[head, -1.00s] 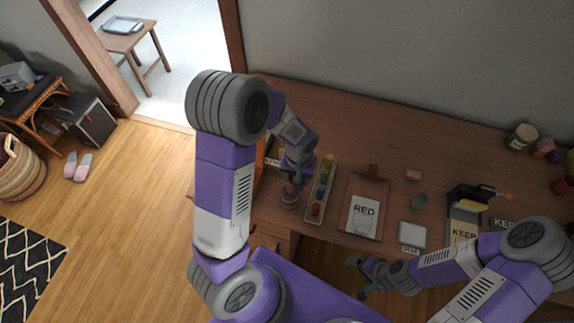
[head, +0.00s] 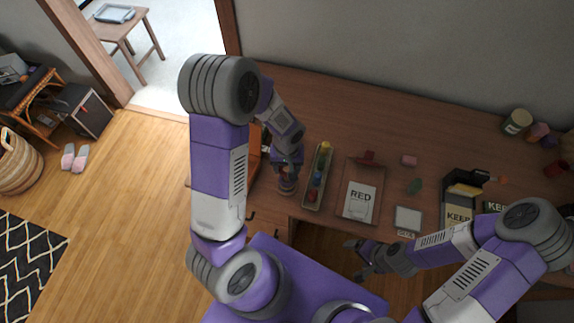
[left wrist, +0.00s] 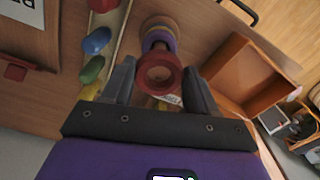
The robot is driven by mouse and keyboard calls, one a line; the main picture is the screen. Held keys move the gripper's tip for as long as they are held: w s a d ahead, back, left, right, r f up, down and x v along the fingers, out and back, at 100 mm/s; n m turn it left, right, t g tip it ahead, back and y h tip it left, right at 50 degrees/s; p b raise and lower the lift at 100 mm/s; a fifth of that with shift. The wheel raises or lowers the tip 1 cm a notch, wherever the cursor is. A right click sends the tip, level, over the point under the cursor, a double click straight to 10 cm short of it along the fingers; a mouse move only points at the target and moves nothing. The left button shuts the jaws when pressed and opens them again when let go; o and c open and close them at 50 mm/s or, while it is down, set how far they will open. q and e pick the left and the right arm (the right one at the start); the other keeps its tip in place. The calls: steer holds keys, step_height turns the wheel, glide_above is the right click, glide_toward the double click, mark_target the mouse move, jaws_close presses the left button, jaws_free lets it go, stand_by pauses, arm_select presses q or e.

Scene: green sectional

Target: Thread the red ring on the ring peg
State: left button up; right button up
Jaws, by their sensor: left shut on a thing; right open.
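The red ring (left wrist: 159,73) is between the fingertips of my left gripper (left wrist: 160,82), which is shut on it. I cannot tell whether the peg's tip is inside the ring. In the head view my left gripper (head: 287,165) is right above the ring peg (head: 287,187), and the arm mostly hides the ring. My right gripper (head: 360,257) is open and empty, off the desk's front edge.
A narrow tray (head: 309,203) of small coloured pieces stands close to the right of the peg. A wooden open box (left wrist: 240,78) is on the peg's other side. A clipboard marked RED (head: 360,205), a small white-framed card (head: 407,220) and a black container (head: 462,188) lie farther right.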

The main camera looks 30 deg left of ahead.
arm_select(q)
steer(key=shift+f+b, duration=1.15)
steer(key=shift+f, duration=0.65)
steer(key=shift+f+b, duration=0.9)
steer(key=shift+f, duration=0.1)
steer(key=o, duration=1.1)
step_height(320, 180, up, 8)
steer(key=shift+f+p, duration=0.15)
steer(key=shift+p, duration=0.65)
